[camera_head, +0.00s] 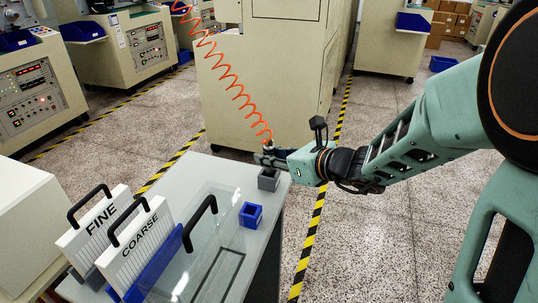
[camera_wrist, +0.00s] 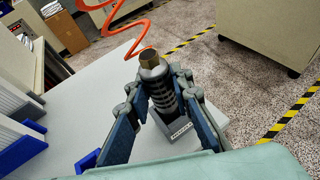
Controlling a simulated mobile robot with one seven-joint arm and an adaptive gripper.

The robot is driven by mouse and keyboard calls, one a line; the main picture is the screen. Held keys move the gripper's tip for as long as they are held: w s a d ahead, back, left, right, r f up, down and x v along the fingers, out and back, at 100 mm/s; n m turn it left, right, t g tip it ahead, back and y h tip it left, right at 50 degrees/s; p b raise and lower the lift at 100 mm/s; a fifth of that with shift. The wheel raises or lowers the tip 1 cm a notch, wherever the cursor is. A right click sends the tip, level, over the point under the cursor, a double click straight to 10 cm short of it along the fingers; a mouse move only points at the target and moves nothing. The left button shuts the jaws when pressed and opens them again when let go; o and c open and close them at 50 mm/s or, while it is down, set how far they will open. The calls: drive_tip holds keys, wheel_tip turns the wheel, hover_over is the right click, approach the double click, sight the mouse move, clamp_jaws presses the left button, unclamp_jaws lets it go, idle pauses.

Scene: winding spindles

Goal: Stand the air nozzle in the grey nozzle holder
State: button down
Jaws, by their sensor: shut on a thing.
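The air nozzle (camera_wrist: 161,90) is a dark ribbed cylinder with a brass-coloured hex top, joined to an orange coiled hose. My gripper (camera_head: 268,158) is shut on it, with a finger on each side in the wrist view (camera_wrist: 158,100). The nozzle looks roughly upright. The grey nozzle holder (camera_head: 268,182) is a small open box near the table's far right corner, directly below my gripper. In the wrist view the holder (camera_wrist: 178,134) shows a label on its front, and the nozzle's lower end is at its opening. I cannot tell how deep the tip is.
A blue square holder (camera_head: 251,215) stands in front of the grey one on the table (camera_head: 210,178). Racks marked FINE (camera_head: 98,225) and COARSE (camera_head: 135,243) stand at the left. The orange hose (camera_head: 232,85) hangs from above. A large beige cabinet (camera_head: 275,80) is behind.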

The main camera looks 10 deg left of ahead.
drive_tip(key=shift+f, duration=0.45)
drive_tip(key=c, duration=1.7)
unclamp_jaws()
drive_tip(key=shift+o, duration=0.2)
